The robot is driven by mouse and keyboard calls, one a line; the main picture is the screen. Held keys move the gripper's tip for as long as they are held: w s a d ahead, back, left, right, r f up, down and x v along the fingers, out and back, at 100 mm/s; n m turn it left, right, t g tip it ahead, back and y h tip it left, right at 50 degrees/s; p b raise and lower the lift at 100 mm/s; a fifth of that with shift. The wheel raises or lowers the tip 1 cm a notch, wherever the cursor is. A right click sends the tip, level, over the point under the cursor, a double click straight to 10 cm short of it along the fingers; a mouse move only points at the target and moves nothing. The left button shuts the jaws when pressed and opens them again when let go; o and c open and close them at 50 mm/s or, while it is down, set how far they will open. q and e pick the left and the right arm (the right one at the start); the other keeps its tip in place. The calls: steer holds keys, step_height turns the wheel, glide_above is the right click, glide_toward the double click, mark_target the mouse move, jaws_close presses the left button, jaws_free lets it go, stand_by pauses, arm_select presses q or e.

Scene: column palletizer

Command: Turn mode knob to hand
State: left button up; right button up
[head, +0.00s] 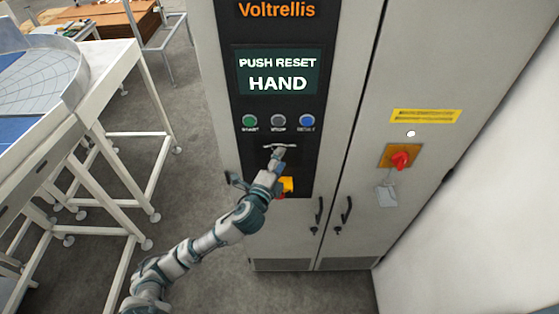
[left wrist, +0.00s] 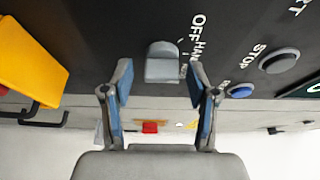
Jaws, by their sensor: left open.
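The mode knob (left wrist: 162,62) is a grey knob on the black panel, with OFF and a partly hidden HAND label beside it in the left wrist view. My left gripper (left wrist: 162,84) is open, one finger to either side of the knob, with visible gaps. The display (head: 278,72) above reads PUSH RESET and HAND. My right gripper is in neither view.
Green (head: 250,121), grey (head: 278,121) and blue (head: 307,121) buttons sit just above the gripper. A yellow box (head: 287,184) is below it, partly behind my arm. A red rotary switch (head: 400,160) is on the right door. A white-framed conveyor (head: 110,70) stands at left.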

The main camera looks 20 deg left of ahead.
arm_select(q)
steer(key=s, duration=0.7)
steer(key=shift+a, duration=0.2)
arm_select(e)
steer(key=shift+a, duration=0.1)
arm_select(q)
steer(key=shift+s, duration=0.15)
